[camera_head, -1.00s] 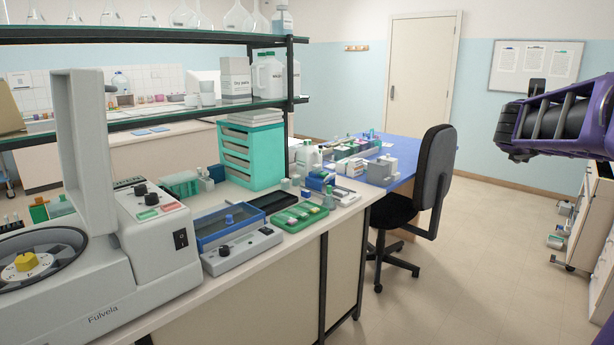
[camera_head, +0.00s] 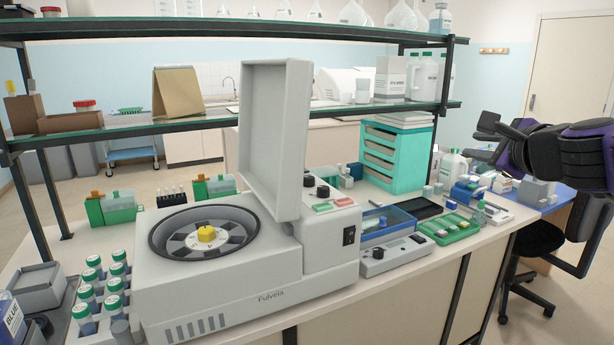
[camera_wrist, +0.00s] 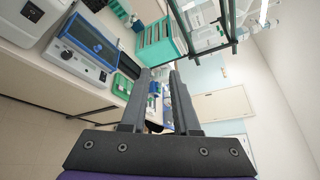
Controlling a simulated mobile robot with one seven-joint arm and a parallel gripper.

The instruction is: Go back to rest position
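My gripper (camera_wrist: 159,73) shows in the wrist view with its two dark fingers apart and nothing between them. In the head view my gripper (camera_head: 484,136) is at the right edge, raised in front of the blue table and the chair. It is clear of the bench and touches nothing that I can see.
A two-tier shelf (camera_head: 210,125) with glassware rises over the bench. A teal drawer unit (camera_head: 398,155), a blue-topped device (camera_head: 388,225) and a green slide tray (camera_head: 450,228) stand on the bench. Capped bottles (camera_head: 95,290) are at left. A black chair (camera_head: 530,245) is at right.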

